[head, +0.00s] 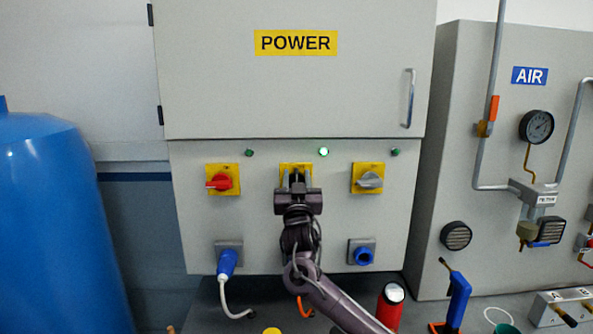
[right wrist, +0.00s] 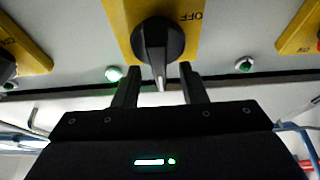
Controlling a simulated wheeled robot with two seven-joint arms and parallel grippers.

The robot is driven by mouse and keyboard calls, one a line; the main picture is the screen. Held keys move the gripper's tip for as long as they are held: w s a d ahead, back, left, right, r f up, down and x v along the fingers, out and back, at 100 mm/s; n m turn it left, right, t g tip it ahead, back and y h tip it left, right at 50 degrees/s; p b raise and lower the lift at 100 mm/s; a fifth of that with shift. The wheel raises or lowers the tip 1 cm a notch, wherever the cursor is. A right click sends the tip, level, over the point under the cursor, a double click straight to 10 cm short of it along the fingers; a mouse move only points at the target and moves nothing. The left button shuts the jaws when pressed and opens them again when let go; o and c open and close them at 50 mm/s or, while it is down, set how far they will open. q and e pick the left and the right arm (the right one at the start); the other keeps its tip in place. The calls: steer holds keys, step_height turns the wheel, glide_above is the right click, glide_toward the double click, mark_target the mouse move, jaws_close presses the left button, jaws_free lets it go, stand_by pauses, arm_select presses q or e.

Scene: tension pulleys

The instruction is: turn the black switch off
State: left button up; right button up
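The black switch (right wrist: 158,45) sits on a yellow plate (right wrist: 118,12) in the right wrist view, which shows the panel upside down. Its knob stands upright, in line with my fingers, and an upside-down OFF mark lies to its right on the plate. My right gripper (right wrist: 160,74) is open, with one finger on each side of the knob's tip and a gap to each. In the head view my right gripper (head: 297,177) covers most of the black switch; the top of its yellow plate (head: 296,166) shows. My left gripper is not in view.
A red switch (head: 219,183) is left of the black one and a grey switch (head: 370,181) right. A lamp (head: 323,152) glows above. Below are a blue plug (head: 227,262) and blue socket (head: 363,254). An AIR panel (head: 475,130) stands right, a blue tank (head: 55,220) left.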

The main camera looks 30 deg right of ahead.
steer(key=shift+w+d+r, duration=0.2)
steer(key=shift+w+r, duration=0.05)
steer(key=shift+w, duration=0.25)
jaws_close()
steer(key=shift+f, duration=0.1)
